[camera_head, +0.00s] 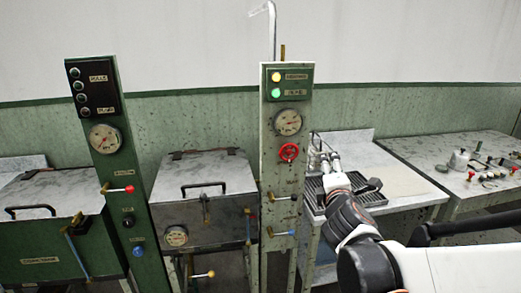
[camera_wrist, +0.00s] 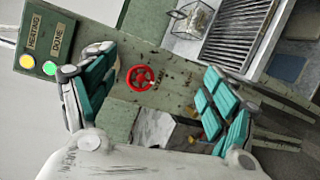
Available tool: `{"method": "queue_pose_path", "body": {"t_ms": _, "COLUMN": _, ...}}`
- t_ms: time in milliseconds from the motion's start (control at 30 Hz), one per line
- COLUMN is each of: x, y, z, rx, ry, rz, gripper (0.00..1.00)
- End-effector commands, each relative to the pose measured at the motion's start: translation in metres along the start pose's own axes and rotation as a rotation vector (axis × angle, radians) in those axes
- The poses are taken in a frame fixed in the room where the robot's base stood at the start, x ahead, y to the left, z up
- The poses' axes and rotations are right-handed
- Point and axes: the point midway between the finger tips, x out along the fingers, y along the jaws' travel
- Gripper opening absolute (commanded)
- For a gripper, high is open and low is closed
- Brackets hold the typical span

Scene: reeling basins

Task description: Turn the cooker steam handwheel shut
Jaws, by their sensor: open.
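The red handwheel (camera_head: 289,152) is on the front of the pale green post (camera_head: 270,205), below a round gauge (camera_head: 288,122). In the wrist view the handwheel (camera_wrist: 140,78) lies between my two teal-padded fingers, nearer the left one, with visible space on both sides. My gripper (camera_wrist: 158,72) is open and empty, facing the post, and does not appear to touch the wheel. In the head view my gripper (camera_head: 324,165) is to the right of the wheel, partly hidden by my wrist.
A yellow lamp (camera_head: 276,77) and a green lamp (camera_head: 276,93) glow above the gauge. Lever handles (camera_head: 283,198) stick out below the wheel. A lidded basin (camera_head: 205,190) stands left; a table with a dark grate (camera_head: 372,197) stands right, behind my arm.

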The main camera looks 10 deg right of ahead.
Motion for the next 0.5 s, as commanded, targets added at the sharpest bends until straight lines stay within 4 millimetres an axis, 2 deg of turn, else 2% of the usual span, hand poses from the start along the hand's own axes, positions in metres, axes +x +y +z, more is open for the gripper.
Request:
{"method": "queue_pose_path", "body": {"t_ms": 100, "x": 0.022, "y": 0.013, "z": -0.011, "rx": -0.289, "ry": 0.027, "rz": 0.103, "gripper": 0.79}}
{"method": "queue_pose_path", "body": {"t_ms": 200, "x": 0.035, "y": 0.015, "z": -0.024, "rx": -0.536, "ry": 0.05, "rz": 0.183, "gripper": 0.79}}
{"method": "queue_pose_path", "body": {"t_ms": 400, "x": 0.05, "y": 0.002, "z": -0.053, "rx": -0.952, "ry": 0.094, "rz": 0.304, "gripper": 0.79}}
{"method": "queue_pose_path", "body": {"t_ms": 500, "x": 0.053, "y": -0.006, "z": -0.063, "rx": -1.078, "ry": 0.11, "rz": 0.34, "gripper": 0.79}}
